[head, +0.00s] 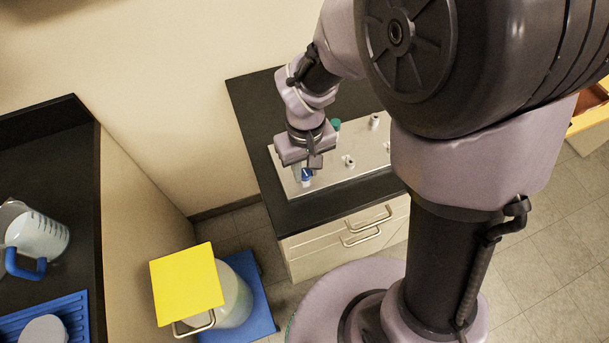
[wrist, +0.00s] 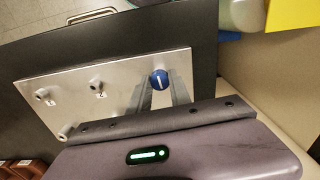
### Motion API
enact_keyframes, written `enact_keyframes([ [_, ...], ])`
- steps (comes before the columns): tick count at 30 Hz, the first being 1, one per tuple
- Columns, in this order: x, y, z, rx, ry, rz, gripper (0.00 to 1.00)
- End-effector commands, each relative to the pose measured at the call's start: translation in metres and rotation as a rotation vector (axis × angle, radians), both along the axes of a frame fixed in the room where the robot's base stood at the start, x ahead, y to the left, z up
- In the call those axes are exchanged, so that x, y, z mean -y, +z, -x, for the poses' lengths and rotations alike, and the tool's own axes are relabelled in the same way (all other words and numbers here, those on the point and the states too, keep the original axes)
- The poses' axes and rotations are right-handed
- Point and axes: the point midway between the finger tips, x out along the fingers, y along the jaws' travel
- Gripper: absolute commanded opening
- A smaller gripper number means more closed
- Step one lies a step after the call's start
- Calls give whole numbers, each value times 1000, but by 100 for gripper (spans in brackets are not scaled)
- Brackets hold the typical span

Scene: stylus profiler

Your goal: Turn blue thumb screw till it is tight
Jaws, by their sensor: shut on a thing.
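The blue thumb screw (head: 307,176) stands at the near left corner of a pale metal plate (head: 330,177). In the wrist view the round blue head of the screw (wrist: 160,79) shows a white line across it. My gripper (head: 303,171) points down over the screw, and in the wrist view its two fingers (wrist: 161,88) are shut on it, one on each side. The lower part of the screw is hardly visible, so I cannot tell how far in it sits.
The plate (wrist: 125,68) also carries several small white posts, such as one (head: 349,160) near its middle, and a teal knob (head: 336,124). It lies on a black bench top (head: 255,110) against the wall. A yellow-topped container (head: 187,283) stands on the floor at left.

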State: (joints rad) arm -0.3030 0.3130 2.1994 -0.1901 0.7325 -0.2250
Motion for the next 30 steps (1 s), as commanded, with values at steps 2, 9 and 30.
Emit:
enact_keyframes([
  [2, 0, -4, -2, 7, -182, -2, 0],
  [9, 0, 0, -1, 2, -269, 0, 0],
  [30, 0, 3, 0, 1, -266, 0, 46],
])
